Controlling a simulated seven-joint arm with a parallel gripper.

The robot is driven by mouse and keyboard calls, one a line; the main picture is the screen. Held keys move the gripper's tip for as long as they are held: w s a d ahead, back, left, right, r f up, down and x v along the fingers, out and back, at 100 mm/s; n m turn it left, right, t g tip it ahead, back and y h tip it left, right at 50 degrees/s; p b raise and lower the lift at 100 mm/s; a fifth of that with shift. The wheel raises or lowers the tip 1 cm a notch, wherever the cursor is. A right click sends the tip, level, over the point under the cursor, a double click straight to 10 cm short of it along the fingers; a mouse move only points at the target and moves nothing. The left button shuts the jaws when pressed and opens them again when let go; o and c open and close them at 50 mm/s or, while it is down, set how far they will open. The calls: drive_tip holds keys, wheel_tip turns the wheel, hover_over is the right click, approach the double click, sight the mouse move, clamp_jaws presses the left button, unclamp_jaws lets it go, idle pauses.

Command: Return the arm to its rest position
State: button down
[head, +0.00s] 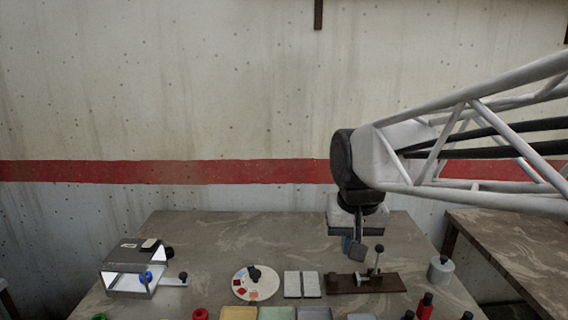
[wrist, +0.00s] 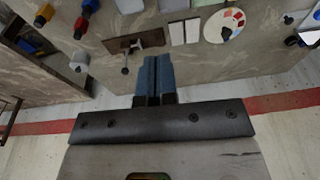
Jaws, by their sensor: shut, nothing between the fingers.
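My gripper (head: 350,248) hangs from the arm above the back right part of the stone-topped table (head: 210,228). In the wrist view its two blue fingers (wrist: 155,78) are pressed together with nothing between them. In the head view the fingers are partly hidden by a grey finger part. The gripper is above and behind a brown wooden board (head: 392,283) that carries a small metal fixture with a black knob; the board also shows in the wrist view (wrist: 150,40).
A round palette (head: 245,290), pale tiles (head: 301,284) and a grey weight (head: 441,268) stand on the table. Coloured trays and bottles line the front edge. A side table (head: 510,250) is at right; a concrete wall is behind.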

drive_tip(key=s+d+f, duration=0.3)
drive_tip(key=s, duration=0.4)
drive_tip(key=s+d+f, duration=0.3)
drive_tip(key=s+f, duration=0.1)
drive_tip(key=s, duration=0.3)
drive_tip(key=shift+s+d+f+t, duration=0.15)
drive_tip(key=shift+d+f+t, duration=0.1)
drive_tip(key=shift+f+t, duration=0.05)
drive_tip(key=c, duration=1.8)
unclamp_jaws()
